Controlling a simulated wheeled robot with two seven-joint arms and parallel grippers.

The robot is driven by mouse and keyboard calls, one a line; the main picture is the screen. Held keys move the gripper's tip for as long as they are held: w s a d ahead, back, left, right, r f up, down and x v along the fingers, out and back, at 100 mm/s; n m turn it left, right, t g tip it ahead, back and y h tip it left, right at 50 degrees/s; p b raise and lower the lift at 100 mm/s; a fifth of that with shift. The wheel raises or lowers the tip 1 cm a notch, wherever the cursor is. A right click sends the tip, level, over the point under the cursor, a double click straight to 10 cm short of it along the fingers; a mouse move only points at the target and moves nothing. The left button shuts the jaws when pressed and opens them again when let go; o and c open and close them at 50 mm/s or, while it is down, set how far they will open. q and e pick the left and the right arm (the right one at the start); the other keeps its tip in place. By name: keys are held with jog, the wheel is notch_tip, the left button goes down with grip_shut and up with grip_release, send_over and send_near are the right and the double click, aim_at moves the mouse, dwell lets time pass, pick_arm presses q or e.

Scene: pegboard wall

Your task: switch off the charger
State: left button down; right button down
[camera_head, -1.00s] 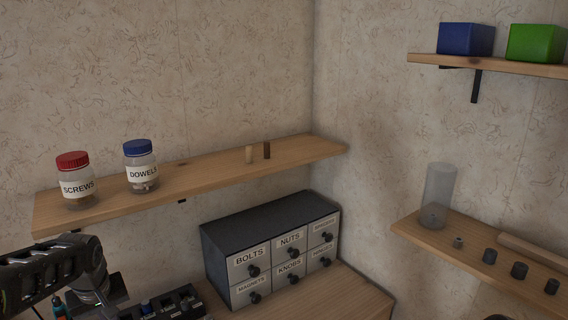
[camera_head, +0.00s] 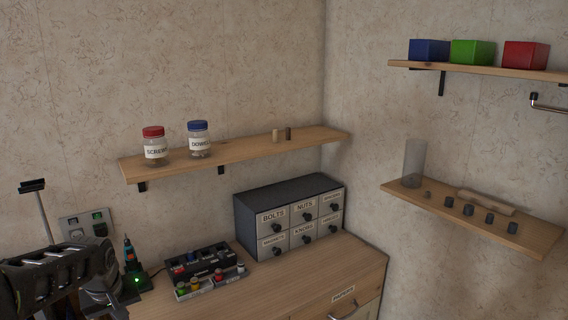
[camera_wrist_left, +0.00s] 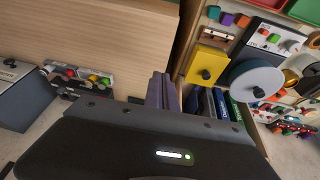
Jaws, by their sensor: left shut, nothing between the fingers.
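In the head view a small dark charger-like stand (camera_head: 137,280) with a lit green light sits on the worktop at the lower left, and a teal and orange tool (camera_head: 129,252) stands in it. A grey wall plate (camera_head: 86,224) with socket-like fittings and a green part is on the wall behind it. My left arm comes in at the lower left, in front of and left of the stand; its fingertips are not clear there. In the left wrist view my left gripper (camera_wrist_left: 163,90) is shut and empty, pointing away from the camera. My right gripper is out of view.
A black organizer (camera_head: 199,263) and a small tray of coloured pieces (camera_head: 211,282) lie right of the stand. A labelled drawer cabinet (camera_head: 290,220) stands farther right. A shelf (camera_head: 240,150) with jars hangs above. The worktop's front (camera_head: 290,295) is clear.

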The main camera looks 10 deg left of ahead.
pick_arm(q)
jog(key=w+d+f+m+t+h, duration=0.2)
jog(key=w+d+f+m+t, duration=0.1)
jog(key=w+d+f, duration=0.5)
jog(key=s+d+f+m+h, duration=0.2)
jog(key=s+d+f, duration=0.3)
jog(key=d+f, duration=0.65)
jog(key=s+d+f+g, duration=0.2)
jog(key=s+d+f, duration=0.3)
jog(key=s, duration=0.4)
jog(key=s+d+f+g+h, duration=0.1)
jog(key=s+d+f+g, duration=0.1)
jog(key=s+d+f, duration=0.3)
jog(key=s+d+f+g, duration=0.2)
jog(key=s+d+f, duration=0.3)
jog(key=s, duration=0.7)
jog(key=shift+s+d+f+m+h, duration=0.3)
jog(key=shift+f+m+h, duration=0.1)
jog(key=shift+f, duration=0.2)
